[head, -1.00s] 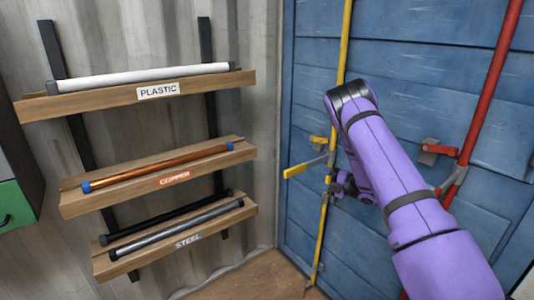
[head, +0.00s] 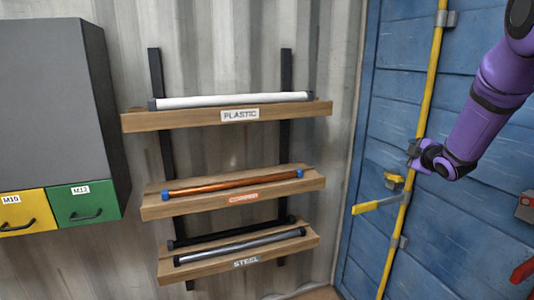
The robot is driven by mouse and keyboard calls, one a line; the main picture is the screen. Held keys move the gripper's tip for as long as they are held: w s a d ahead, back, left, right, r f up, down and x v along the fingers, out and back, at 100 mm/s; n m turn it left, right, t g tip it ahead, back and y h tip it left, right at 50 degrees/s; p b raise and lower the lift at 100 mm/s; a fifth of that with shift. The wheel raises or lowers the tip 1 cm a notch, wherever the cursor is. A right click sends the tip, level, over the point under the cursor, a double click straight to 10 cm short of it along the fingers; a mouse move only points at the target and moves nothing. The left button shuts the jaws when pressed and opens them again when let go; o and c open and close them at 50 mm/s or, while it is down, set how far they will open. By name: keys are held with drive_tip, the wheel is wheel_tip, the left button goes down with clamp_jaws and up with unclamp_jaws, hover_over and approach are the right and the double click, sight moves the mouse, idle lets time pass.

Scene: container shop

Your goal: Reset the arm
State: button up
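My purple arm comes in from the right edge of the head view. My gripper (head: 414,152) is small and dark at its end, in front of the yellow vertical bar (head: 426,85) of the blue container door (head: 465,210). It appears above the yellow door handle (head: 375,206). Whether it touches the bar, and whether its fingers are open or shut, cannot be made out. I see nothing held in it.
A wall rack at the left holds a white plastic pipe (head: 235,100), a copper pipe (head: 232,184) and a grey steel pipe (head: 240,246) on labelled shelves. A grey cabinet (head: 55,100) with yellow and green drawers stands further left.

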drive_tip(key=s+a+r+m+g+h, duration=0.1)
drive_tip(key=s+a+r+m, duration=0.1)
drive_tip(key=s+r+m, duration=0.3)
drive_tip(key=s+a+r+m+g+h, duration=0.1)
drive_tip(key=s+a+r+g, duration=0.1)
drive_tip(key=s, duration=0.6)
drive_tip(key=s+a+r+m+g+h, duration=0.1)
drive_tip(key=s+a+r+m, duration=0.1)
drive_tip(key=s+r+m, duration=0.3)
drive_tip(key=s+a+f+m+g+y, duration=0.1)
drive_tip(key=s+a+g, duration=0.2)
drive_tip(key=s, duration=1)
drive_tip(key=s+a+f+m+g+y, duration=0.1)
drive_tip(key=s+a, duration=0.4)
drive_tip(key=s, duration=0.9)
drive_tip(key=shift+s+a+f+m+g, duration=0.2)
drive_tip(key=shift+a+f+m+g, duration=0.15)
drive_tip(key=shift+f+m+g, duration=0.45)
drive_tip(key=shift+r+n, duration=0.15)
drive_tip(key=shift+n, duration=0.15)
